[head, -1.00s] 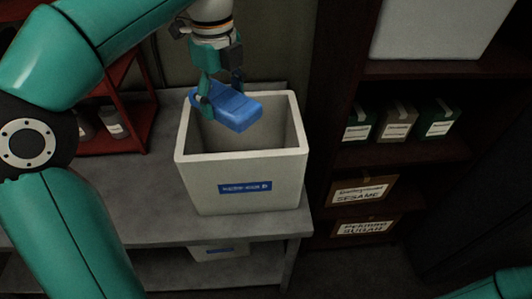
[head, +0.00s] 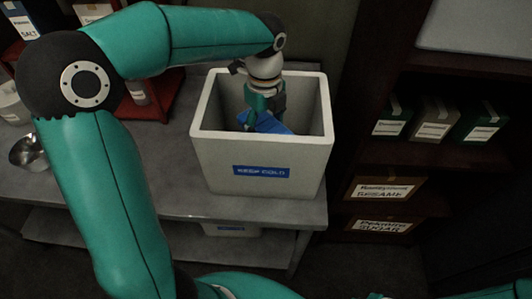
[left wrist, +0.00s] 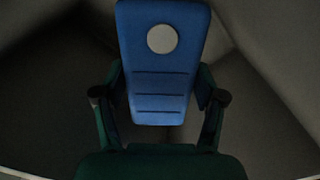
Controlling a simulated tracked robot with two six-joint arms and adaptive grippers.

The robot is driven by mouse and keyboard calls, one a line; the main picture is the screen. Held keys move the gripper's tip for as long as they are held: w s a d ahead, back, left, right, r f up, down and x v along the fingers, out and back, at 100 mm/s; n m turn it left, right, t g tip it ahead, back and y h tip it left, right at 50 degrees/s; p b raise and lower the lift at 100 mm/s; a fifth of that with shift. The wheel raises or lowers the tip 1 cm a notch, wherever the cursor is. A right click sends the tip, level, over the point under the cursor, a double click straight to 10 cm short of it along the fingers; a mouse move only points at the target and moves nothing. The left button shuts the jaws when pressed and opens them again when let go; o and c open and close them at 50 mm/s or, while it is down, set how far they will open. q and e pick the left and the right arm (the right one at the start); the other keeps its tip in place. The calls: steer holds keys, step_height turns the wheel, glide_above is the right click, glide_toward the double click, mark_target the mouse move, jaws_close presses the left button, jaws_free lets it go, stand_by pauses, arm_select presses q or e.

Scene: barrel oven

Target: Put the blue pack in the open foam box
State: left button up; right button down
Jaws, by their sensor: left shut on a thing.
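The open foam box (head: 263,150) is white with a blue "KEEP COLD" label and stands on the grey bench in the head view. The blue pack (head: 268,123) is inside the box opening, below the rim, and its lower part is hidden by the front wall. My left gripper (head: 262,112) reaches down into the box and is shut on the pack. In the left wrist view the pack (left wrist: 162,62) lies between the two fingers, with a pale round spot and dark grooves on its face. My right gripper does not show.
The grey bench (head: 180,170) carries a metal bowl (head: 28,152) at the left and a red rack (head: 150,105) behind my arm. A dark shelf at the right holds several small cartons (head: 435,122) and brown boxes (head: 385,188).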

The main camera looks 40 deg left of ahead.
arm_select(q)
step_height(320, 180, down, 11)
steer(key=shift+w+r, duration=0.1)
steer(key=shift+r, duration=0.05)
stand_by(0.4)
steer(key=o, duration=1.5)
steer(key=shift+o, duration=0.2)
step_height(320, 180, up, 12)
steer(key=shift+r, duration=0.1)
